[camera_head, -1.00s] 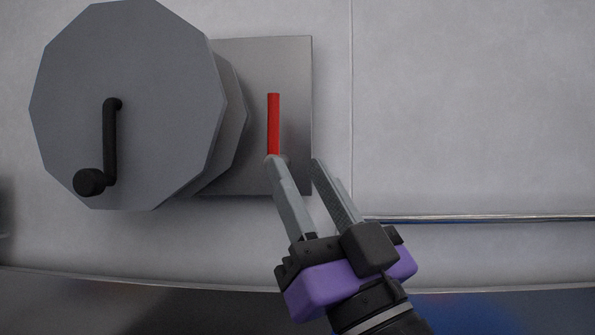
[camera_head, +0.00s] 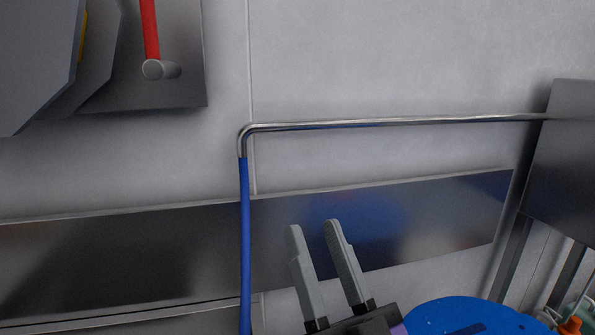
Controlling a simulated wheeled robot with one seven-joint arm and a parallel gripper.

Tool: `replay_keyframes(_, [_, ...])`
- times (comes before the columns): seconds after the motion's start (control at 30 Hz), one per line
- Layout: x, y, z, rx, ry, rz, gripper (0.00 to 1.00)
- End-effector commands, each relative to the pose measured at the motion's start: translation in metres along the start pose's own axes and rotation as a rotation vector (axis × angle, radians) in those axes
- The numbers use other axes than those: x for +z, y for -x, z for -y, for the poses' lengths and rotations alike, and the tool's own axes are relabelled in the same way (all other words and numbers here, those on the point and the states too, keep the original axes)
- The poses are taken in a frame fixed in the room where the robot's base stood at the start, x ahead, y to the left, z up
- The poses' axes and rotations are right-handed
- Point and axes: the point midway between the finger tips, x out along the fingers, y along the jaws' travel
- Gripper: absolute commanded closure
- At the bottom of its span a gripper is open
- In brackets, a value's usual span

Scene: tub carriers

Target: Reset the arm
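My gripper (camera_head: 312,231) is low in the middle of the head view. Its two grey fingers stand apart with nothing between them, so it is open and empty. Behind it is a dark metal strip (camera_head: 440,222) along the wall. My gripper appears below and to the right of a red lever (camera_head: 150,30), which has a grey round pivot at its lower end and sits on a grey plate (camera_head: 185,85) at the upper left. The arm behind the gripper is mostly out of the picture.
A metal pipe (camera_head: 400,122) runs across the wall and bends down into a blue section (camera_head: 245,240) left of my gripper. A round blue surface (camera_head: 460,315) is at the lower right. A dark panel (camera_head: 565,160) stands at the right edge.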

Motion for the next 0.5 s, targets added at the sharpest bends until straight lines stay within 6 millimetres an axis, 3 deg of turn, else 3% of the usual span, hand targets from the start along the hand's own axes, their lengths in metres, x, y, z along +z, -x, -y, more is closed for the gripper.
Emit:
replay_keyframes(0.03, [0.008, 0.021, -0.011, 0.029, 0.016, 0.033, 0.64])
replay_keyframes(0.23, [0.027, 0.095, -0.040, 0.119, 0.082, 0.142, 0.64])
replay_keyframes(0.5, [0.033, 0.197, -0.064, 0.225, 0.165, 0.312, 0.64])
